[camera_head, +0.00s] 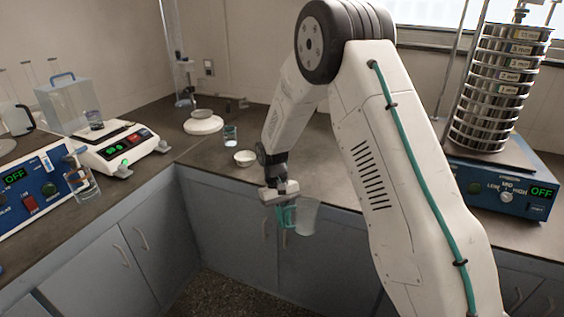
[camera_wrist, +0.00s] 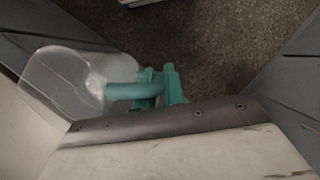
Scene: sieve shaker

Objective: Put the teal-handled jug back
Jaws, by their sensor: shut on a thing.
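The teal-handled jug (camera_head: 307,215) is a clear, see-through vessel with a teal handle. My gripper (camera_head: 284,201) is shut on the handle and holds the jug in the air in front of the counter's cabinet doors. In the wrist view the jug (camera_wrist: 62,88) is at the left, with its teal handle running to the gripper (camera_wrist: 160,88). Floor and cabinet fronts show behind it. The jug looks roughly upright in the head view, and I cannot see anything inside it.
A white bowl (camera_head: 245,158) and a small glass beaker (camera_head: 230,134) stand on the counter behind my gripper. A balance (camera_head: 118,150) and a blue device (camera_head: 40,185) are at left. The blue sieve shaker (camera_head: 500,190) with stacked sieves (camera_head: 500,85) is at right. Free counter (camera_head: 315,165) lies between.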

